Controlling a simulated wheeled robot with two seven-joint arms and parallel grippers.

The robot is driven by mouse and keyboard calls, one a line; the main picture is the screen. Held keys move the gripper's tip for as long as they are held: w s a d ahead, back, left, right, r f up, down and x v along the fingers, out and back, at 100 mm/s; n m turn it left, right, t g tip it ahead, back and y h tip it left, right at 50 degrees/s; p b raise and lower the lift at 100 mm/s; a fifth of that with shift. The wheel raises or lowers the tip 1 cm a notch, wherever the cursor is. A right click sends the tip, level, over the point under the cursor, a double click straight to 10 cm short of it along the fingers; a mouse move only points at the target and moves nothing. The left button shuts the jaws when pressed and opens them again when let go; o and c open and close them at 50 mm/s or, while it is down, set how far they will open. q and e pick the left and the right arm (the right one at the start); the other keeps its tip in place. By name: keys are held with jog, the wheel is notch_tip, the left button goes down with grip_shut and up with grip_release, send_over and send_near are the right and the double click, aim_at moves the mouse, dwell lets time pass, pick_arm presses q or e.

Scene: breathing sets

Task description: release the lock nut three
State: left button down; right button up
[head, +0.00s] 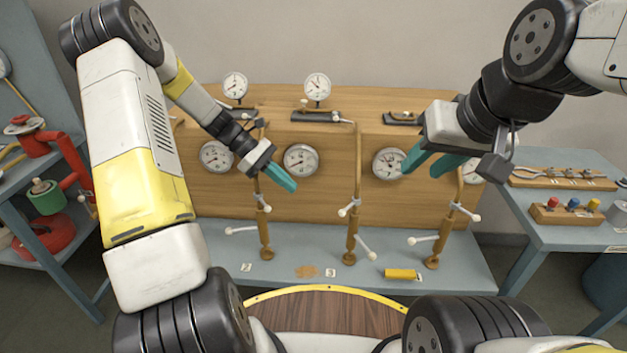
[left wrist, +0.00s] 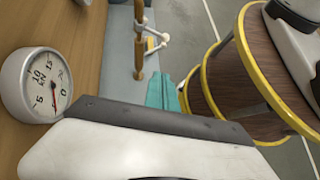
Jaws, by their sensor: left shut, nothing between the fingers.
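Three upright brass rods with white-tipped crossbars stand along the wooden panel: a left rod (head: 264,235), a middle rod (head: 352,230) and a right rod (head: 441,238). I cannot read the small number cards, so I cannot tell which carries lock nut three. My left gripper (head: 281,178) is shut and empty, with teal fingers in front of the panel, right of the left rod's upper part. In the left wrist view its fingers (left wrist: 160,92) are together, and a brass rod (left wrist: 139,45) stands beyond. My right gripper (head: 434,164) has its teal fingers apart, empty, left of the right rod's top.
Round gauges sit on the panel, including one between the left and middle rods (head: 301,160). A yellow cylinder (head: 402,274) lies on the grey bench (head: 300,245). A side table (head: 575,235) at right holds tool blocks. Red valve equipment (head: 70,150) stands at left.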

aim_at(342, 213)
pick_arm(q)
jog(key=s+d+f, duration=0.2)
jog(key=d+f, duration=0.3)
jog(key=d, duration=0.5)
jog(key=shift+s+d, duration=0.35)
